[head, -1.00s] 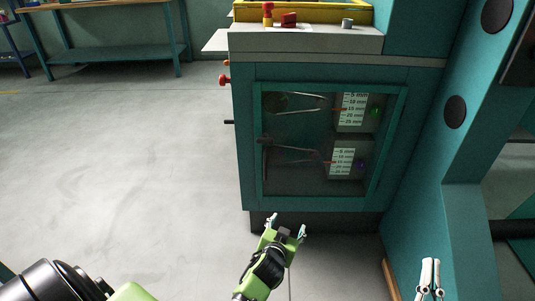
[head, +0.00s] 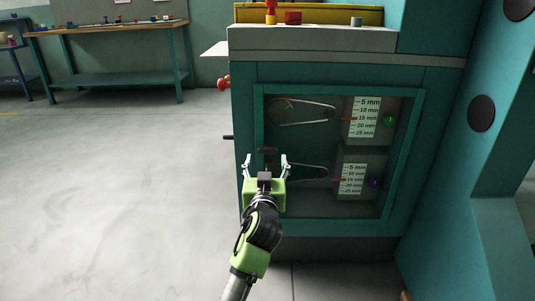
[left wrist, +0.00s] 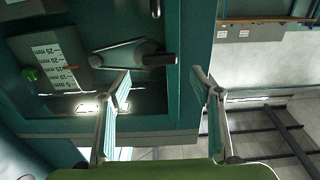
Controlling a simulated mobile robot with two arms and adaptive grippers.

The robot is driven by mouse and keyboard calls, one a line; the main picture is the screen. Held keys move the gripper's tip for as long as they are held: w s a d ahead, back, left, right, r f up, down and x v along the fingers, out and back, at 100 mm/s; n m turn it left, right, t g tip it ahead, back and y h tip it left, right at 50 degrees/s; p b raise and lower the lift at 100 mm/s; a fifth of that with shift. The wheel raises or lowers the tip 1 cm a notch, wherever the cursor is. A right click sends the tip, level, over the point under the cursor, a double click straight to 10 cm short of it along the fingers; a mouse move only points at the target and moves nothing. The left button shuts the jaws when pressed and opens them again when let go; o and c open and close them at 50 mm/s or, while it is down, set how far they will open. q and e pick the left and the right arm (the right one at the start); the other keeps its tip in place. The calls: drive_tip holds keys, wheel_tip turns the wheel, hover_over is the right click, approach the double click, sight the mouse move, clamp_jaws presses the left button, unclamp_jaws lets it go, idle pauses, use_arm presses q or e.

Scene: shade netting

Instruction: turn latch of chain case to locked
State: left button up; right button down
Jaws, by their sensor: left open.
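The chain case (head: 330,228) is a teal cabinet front with a dark glass window; it also shows, upside down, in the left wrist view (left wrist: 182,90). Behind the glass are two chain loops, white mm scales and a green and a purple ball. A dark bar that looks like the latch (head: 267,150) lies level at the window's left edge; in the left wrist view the bar (left wrist: 158,60) also lies level. My left gripper (head: 265,166) is open in front of that edge. The bar appears between its fingertips (left wrist: 160,82), with no contact visible. My right gripper is out of view.
A grey top (head: 310,39) with small red and yellow parts and a yellow tray (head: 335,15) sits above the case. A teal column (head: 455,170) stands right. Floor at left is clear.

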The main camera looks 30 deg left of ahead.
sight(267, 151)
use_arm(q)
drive_tip(key=b+x, duration=0.1)
drive_tip(key=x, duration=0.6)
drive_tip(key=shift+w+a+b, duration=0.1)
drive_tip(key=shift+w+b, duration=0.2)
drive_tip(key=shift+b, duration=0.05)
drive_tip(key=c, duration=1.1)
